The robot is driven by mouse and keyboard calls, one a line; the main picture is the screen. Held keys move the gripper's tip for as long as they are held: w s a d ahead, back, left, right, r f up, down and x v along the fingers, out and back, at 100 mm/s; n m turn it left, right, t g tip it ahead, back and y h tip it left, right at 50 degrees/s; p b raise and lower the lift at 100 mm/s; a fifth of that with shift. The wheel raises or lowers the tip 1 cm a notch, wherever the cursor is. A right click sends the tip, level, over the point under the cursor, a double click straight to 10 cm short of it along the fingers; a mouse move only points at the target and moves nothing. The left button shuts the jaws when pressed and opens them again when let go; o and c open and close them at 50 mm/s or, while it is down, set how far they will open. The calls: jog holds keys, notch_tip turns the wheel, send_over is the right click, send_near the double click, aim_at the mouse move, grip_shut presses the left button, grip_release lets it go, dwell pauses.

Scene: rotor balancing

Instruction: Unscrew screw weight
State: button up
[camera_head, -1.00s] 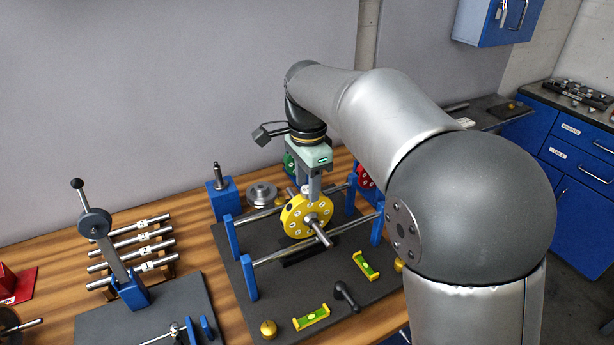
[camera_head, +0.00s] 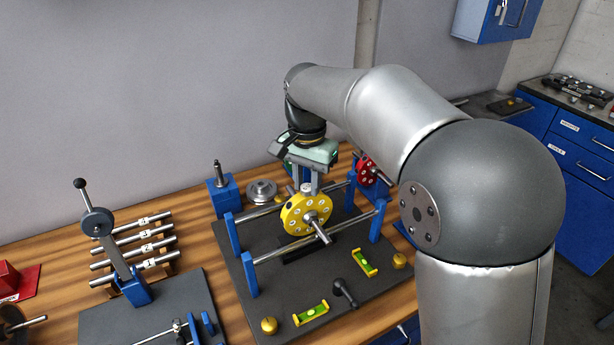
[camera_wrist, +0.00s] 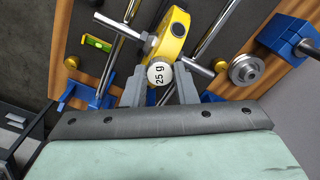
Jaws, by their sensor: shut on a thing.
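The yellow rotor (camera_head: 298,214) sits on its shaft across the two rails of the balancing stand in the head view. It also shows in the wrist view (camera_wrist: 180,24). The screw weight (camera_wrist: 160,72), a round silver piece marked "25 g", sits at the rotor's rim on top, between my fingers. My gripper (camera_head: 306,187) is directly above the rotor, pointing down, with its fingers shut on the screw weight. In the wrist view its two grey fingers (camera_wrist: 160,84) lie on either side of the weight. The weight's threaded part is hidden.
Blue posts (camera_head: 249,274) hold the rails around the rotor. Yellow-green levels (camera_head: 310,313) and a black lever (camera_head: 345,293) lie on the dark base plate. A silver stepped disc (camera_head: 261,191) stands behind. A press with a lever (camera_head: 110,236) and several labelled shafts (camera_head: 143,247) are at left.

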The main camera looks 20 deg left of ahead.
jog(key=n, duration=0.3)
jog(key=shift+r+n+p, duration=0.15)
jog(key=shift+n+p, duration=0.2)
jog(key=shift+n, duration=0.05)
jog(key=n, duration=0.3)
jog(key=shift+n+p, duration=0.4)
jog(key=n, duration=0.4)
jog(key=shift+p, duration=0.3)
jog(key=n+p, duration=0.1)
jog(key=n, duration=0.1)
jog(key=shift+n, duration=0.4)
jog(key=n+p, duration=0.1)
jog(key=n, duration=0.2)
jog(key=shift+r+n, duration=0.1)
jog(key=shift+n, duration=0.3)
jog(key=n+p, duration=0.1)
jog(key=n, duration=0.2)
jog(key=shift+n, duration=0.3)
jog(key=n+p, duration=0.2)
jog(key=n, duration=0.3)
jog(key=shift+r+n, duration=0.1)
jog(key=shift+n, duration=0.2)
jog(key=n, duration=0.1)
jog(key=n+p, duration=0.1)
jog(key=shift+f+n, duration=0.2)
jog(key=shift+n, duration=0.1)
